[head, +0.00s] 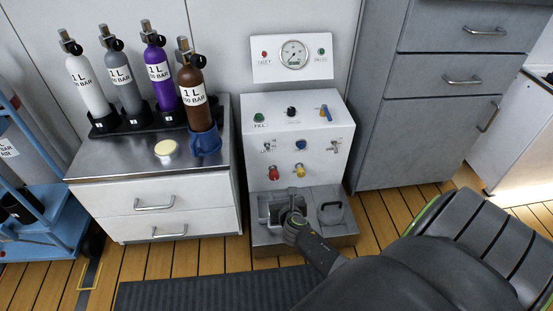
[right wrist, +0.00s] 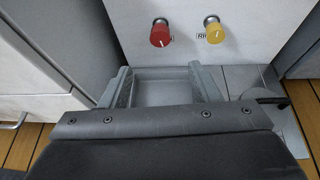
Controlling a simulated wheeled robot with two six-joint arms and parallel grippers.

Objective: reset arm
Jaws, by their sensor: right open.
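My right gripper (head: 291,211) reaches in from the lower right of the head view, over the grey base of the fill panel (head: 295,128). In the right wrist view its two grey fingers (right wrist: 162,86) stand apart with nothing seen between them. My dark right arm covers the lower right of the head view. My left gripper is not in view.
Several bottles stand in a black rack on the metal-topped cabinet (head: 162,154) at left; the brown bottle (head: 193,92) sits in a blue holder (head: 206,142). A yellowish disc (head: 166,148) lies there. Grey drawers (head: 440,80) stand right. A blue trolley (head: 40,235) is far left.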

